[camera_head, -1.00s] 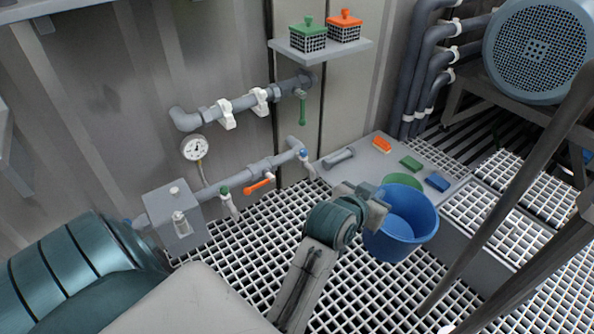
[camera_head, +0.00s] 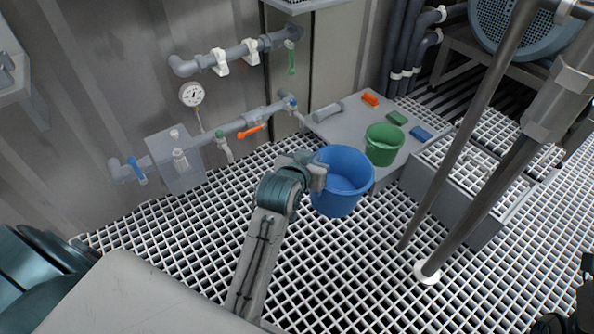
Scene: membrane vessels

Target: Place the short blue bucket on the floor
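A green bucket (camera_head: 382,150) stands on the grey platform (camera_head: 345,127), with orange, green and blue blocks behind it. Two slanted metal poles (camera_head: 480,205) stand to the right. Pipes with valves and a gauge (camera_head: 192,94) line the wall. The grating in front is clear.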

